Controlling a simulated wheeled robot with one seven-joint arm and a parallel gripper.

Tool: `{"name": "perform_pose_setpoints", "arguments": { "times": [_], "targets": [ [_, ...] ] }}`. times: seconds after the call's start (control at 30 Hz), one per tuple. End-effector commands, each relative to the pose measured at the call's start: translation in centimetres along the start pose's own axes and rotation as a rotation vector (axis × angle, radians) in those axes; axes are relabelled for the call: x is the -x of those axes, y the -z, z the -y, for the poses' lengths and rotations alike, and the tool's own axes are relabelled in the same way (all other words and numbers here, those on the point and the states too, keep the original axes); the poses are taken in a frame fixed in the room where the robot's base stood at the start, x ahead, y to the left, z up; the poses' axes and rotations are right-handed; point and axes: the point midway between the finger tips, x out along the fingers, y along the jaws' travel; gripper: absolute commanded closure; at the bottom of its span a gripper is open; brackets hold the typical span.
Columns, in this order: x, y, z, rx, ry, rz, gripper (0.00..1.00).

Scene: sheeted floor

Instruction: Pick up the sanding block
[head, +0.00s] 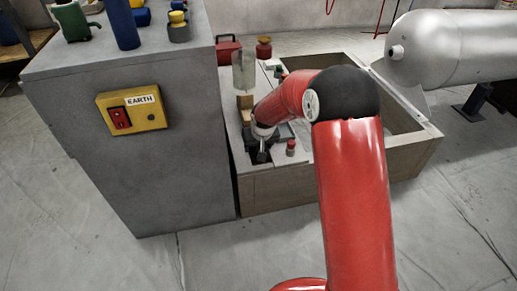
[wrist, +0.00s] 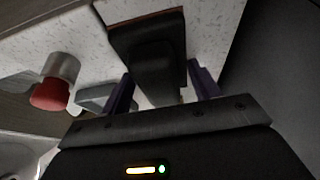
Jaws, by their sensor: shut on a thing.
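The sanding block (wrist: 148,45) is a black block with a thin brownish edge along its far side. In the wrist view it lies between the two purple fingers of my gripper (wrist: 162,80), which is shut on it. In the head view my gripper (head: 262,146) points down at the near left of the low bench, with the dark block (head: 260,158) just below it. My wrist and fingers hide part of the block there. I cannot tell whether the block touches the pale speckled bench top (wrist: 215,25).
A small red-capped metal container (head: 291,147) stands close to the right of my gripper. Wooden blocks (head: 245,102) and a clear bottle (head: 243,72) stand behind. The tall grey cabinet (head: 170,150) rises close on the left. A big grey cylinder (head: 455,48) is at the right.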

Motion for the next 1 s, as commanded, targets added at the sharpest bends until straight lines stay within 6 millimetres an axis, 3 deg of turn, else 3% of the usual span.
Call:
{"name": "perform_pose_setpoints", "arguments": {
  "times": [0.23, 0.37, 0.8, 1.0],
  "targets": [
    [0.2, 0.1, 0.0, 0.000, 0.000, -0.001, 0.66],
    [1.4, 0.7, 0.0, -0.001, 0.000, -0.003, 0.66],
    [12.4, 5.2, 0.0, -0.001, 0.000, -0.005, 0.66],
    [16.3, 6.8, 0.0, 0.001, 0.000, -0.003, 0.66]
  ]
}}
